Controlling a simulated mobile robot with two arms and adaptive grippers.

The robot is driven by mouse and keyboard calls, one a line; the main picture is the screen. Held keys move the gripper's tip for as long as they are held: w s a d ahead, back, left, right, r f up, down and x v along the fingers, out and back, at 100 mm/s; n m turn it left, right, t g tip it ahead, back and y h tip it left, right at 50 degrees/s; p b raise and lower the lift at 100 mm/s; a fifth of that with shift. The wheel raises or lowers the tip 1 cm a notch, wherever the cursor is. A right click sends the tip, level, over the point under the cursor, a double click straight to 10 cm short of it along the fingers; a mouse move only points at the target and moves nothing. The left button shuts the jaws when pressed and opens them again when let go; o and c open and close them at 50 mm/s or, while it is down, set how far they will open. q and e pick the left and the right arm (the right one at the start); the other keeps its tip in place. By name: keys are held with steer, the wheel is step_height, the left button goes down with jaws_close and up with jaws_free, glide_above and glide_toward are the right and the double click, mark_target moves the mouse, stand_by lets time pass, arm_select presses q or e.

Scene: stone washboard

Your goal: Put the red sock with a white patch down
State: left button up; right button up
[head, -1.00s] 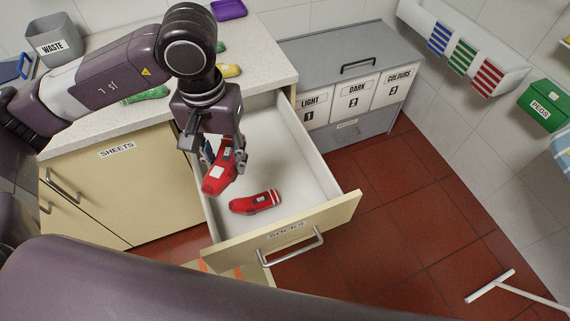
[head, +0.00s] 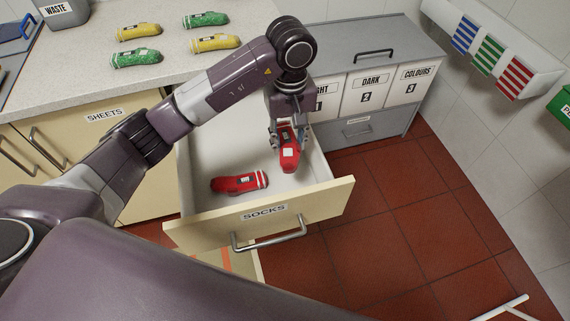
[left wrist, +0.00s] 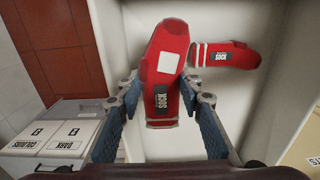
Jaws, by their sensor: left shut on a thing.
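The red sock with a white patch (head: 289,155) is in my left gripper (head: 290,136), over the right part of the open SOCKS drawer (head: 262,212). In the left wrist view the same sock (left wrist: 165,75) shows its white square and a SOCK label, with a finger on each side. Its lower end points down; I cannot tell whether it touches the drawer floor. A second red sock (head: 239,183), with white stripes, lies in the left part of the drawer; it also shows in the left wrist view (left wrist: 232,54). My right gripper is not in view.
Yellow and green socks lie on the counter (head: 95,75), near the WASTE bin (head: 62,12). The grey LIGHT, DARK and COLOURS bin unit (head: 375,60) stands right of the drawer.

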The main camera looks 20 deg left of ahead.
arm_select(q)
step_height(320, 180, down, 6)
steer(key=shift+r, duration=0.25)
step_height(320, 180, down, 4)
steer(key=shift+s+f+p, duration=0.1)
steer(key=shift+f+p, duration=0.1)
steer(key=shift+p, duration=0.25)
steer(key=shift+f, duration=0.55)
steer(key=o, duration=1)
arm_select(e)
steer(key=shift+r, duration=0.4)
arm_select(q)
steer(key=shift+r, duration=0.15)
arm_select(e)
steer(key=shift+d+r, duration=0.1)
